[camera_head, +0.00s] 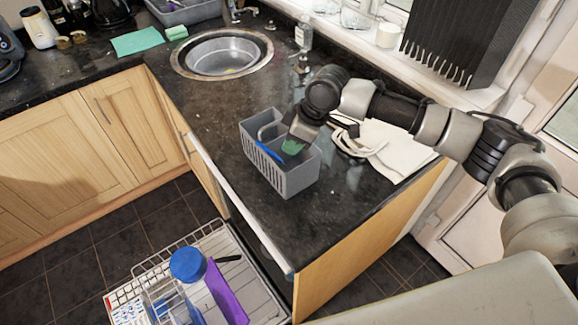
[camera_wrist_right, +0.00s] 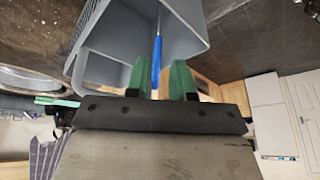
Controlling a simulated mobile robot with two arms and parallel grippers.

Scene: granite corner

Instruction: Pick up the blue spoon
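The blue spoon (camera_head: 268,152) leans in the grey slotted caddy (camera_head: 290,182) on the dark counter; only its blue handle shows clearly in the head view. My right gripper (camera_head: 291,146) reaches down over the caddy from the right, its green fingers at the opening next to the handle. In the right wrist view the gripper (camera_wrist_right: 159,72) is open, with the blue handle (camera_wrist_right: 157,60) between its two fingers and a gap on each side. The spoon's other end runs into the grey caddy (camera_wrist_right: 185,40). My left gripper is not in view.
A white cloth (camera_head: 395,150) and a pale cable lie right of the caddy. A round sink (camera_head: 222,55) is behind it. The counter between sink and caddy is largely clear.

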